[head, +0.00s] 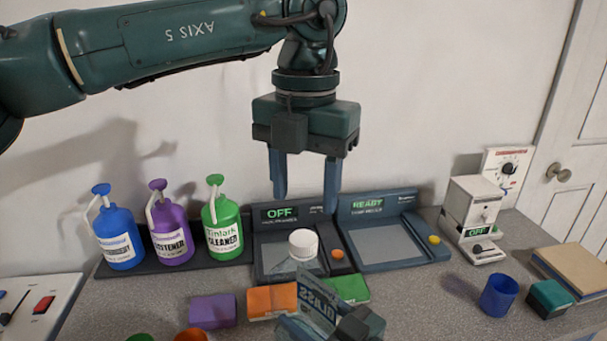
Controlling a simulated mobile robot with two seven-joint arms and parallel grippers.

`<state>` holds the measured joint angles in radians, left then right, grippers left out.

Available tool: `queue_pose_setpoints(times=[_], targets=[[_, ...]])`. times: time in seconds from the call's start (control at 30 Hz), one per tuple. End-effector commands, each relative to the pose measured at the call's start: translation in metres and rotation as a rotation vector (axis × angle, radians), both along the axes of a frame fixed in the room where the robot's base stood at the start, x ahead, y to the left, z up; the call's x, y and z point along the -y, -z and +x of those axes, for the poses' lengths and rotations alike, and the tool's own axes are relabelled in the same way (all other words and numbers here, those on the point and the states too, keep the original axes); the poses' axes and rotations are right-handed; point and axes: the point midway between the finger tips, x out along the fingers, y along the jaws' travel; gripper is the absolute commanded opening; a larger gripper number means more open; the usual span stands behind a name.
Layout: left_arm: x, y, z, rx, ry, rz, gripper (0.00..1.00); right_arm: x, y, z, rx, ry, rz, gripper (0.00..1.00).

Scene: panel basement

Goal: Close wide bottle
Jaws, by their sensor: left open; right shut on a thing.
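My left gripper (306,203) hangs from above with its two blue fingers pointing down, apart and empty. Below it, a white round cap-like piece (303,244) sits on the grey panel marked OFF (272,258); the fingertips are clear above it. That item is tilted and partly hidden by the gripper and the frame edge. I cannot see its opening clearly.
Blue (120,240), purple (172,238) and green (224,230) pump bottles stand at the left. A READY panel (385,245) is at the right. Purple (212,311), orange (272,301) and green (348,288) blocks lie in front. A blue cup (499,295) stands further right.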

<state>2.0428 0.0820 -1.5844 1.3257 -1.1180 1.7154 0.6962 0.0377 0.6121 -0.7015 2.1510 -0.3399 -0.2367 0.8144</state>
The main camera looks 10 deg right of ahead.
Motion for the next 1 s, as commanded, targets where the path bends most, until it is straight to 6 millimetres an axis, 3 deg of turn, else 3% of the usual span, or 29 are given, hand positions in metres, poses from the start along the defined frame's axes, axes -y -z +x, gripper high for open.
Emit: queue_pose_setpoints(times=[0.5, 0.7, 1.0], targets=[[-0.0007, -0.0083, 0.0011, 0.011, -1.135, -0.003, 0.51, -0.0001, -0.0007, 0.0000, 0.002, 0.000, 0.001, 0.00], [-0.0009, -0.0101, 0.0015, 0.012, -1.376, -0.005, 0.51, -0.0001, -0.0007, 0.0000, 0.002, 0.000, 0.001, 0.00], [-0.0007, -0.0104, 0.0015, 0.012, -1.442, -0.005, 0.51, -0.0001, -0.0007, 0.0000, 0.002, 0.000, 0.001, 0.00]])
